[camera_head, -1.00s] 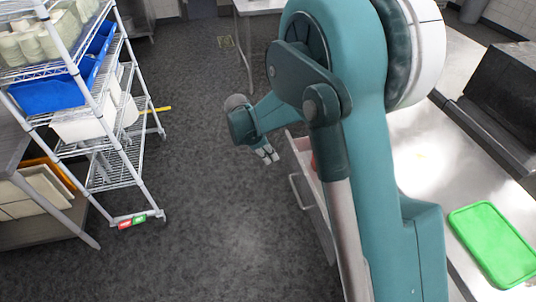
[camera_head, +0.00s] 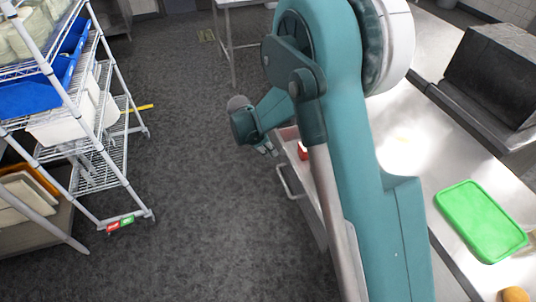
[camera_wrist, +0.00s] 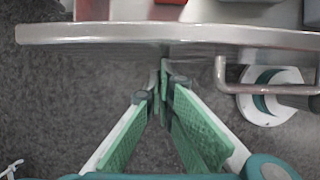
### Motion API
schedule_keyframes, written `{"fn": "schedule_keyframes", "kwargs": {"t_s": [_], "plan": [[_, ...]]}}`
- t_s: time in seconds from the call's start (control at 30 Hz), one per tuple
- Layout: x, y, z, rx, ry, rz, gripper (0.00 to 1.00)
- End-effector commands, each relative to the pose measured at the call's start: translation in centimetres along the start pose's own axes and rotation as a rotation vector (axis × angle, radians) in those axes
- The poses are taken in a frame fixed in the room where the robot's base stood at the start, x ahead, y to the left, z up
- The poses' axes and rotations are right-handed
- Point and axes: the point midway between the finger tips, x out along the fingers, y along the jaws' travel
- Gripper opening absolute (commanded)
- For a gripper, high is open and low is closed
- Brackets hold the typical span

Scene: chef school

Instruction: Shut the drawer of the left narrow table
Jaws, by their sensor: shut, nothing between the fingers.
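The drawer (camera_head: 312,205) stands open, sticking out to the left from under the steel table (camera_head: 402,143); my arm hides part of it. Its bar handle (camera_head: 284,184) is on the front; the handle also shows in the wrist view (camera_wrist: 222,80), right of my fingers. My gripper (camera_head: 271,151) is shut and empty, just outside the drawer's front near its far end. In the wrist view my gripper's fingertips (camera_wrist: 164,70) point at the front panel (camera_wrist: 120,34), very close below its edge; I cannot tell if they touch.
A red item (camera_head: 303,150) lies in the drawer. A green tray (camera_head: 480,222) and a dark appliance (camera_head: 495,75) are on the steel table. A wire shelf rack (camera_head: 100,165) stands left. The grey floor (camera_head: 200,210) between is clear.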

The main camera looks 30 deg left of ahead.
Motion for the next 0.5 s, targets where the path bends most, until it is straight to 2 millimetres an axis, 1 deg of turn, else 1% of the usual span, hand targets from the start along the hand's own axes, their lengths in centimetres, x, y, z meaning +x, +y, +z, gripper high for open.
{"fn": "schedule_keyframes", "kwargs": {"t_s": [0.3, 0.43, 0.5], "plan": [[0.1, 0.0, 0.2, 0.0, 0.0, 0.0, 0.0], [0.3, 0.0, 0.8, 0.001, 0.0, 0.0, 0.0], [0.6, 0.0, 1.5, 0.002, 0.0, -0.001, 0.0]]}}
